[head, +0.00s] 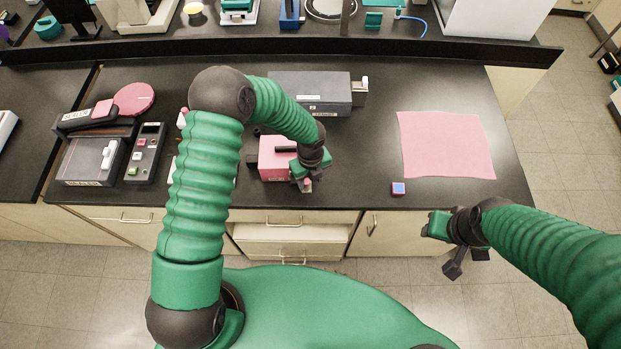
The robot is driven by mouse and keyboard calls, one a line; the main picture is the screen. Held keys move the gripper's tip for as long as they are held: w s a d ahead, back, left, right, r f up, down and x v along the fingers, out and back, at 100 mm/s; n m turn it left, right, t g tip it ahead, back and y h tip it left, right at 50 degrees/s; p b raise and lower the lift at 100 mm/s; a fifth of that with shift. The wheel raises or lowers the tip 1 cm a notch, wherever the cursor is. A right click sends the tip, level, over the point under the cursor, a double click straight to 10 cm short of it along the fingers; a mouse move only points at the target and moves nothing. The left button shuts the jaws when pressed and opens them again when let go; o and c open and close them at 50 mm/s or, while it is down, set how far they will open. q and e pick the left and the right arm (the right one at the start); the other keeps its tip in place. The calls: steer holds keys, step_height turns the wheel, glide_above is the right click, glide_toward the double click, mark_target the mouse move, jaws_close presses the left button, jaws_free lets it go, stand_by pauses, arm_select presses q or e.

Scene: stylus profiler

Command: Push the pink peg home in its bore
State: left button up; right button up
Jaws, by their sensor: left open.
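A pink block (272,160) with a dark bar across its top sits near the front edge of the bench, in the middle of the head view. My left gripper (307,183) is open at the block's front right corner, pointing down. A small pinkish-grey piece shows at its fingertips; I cannot tell whether it is the pink peg or part of the block. The bore cannot be made out, as my gripper and wrist cover that side. My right gripper (447,246) hangs in front of the bench's right part, away from the block; its jaw opening is unclear.
A grey box (312,92) stands behind the block. Instruments (145,152) and a pink disc (134,98) stand at the left. The bench between block and mat is clear.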

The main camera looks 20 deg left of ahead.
arm_select(q)
steer(key=shift+c, duration=0.4)
step_height(320, 180, up, 7)
steer(key=p, duration=0.6)
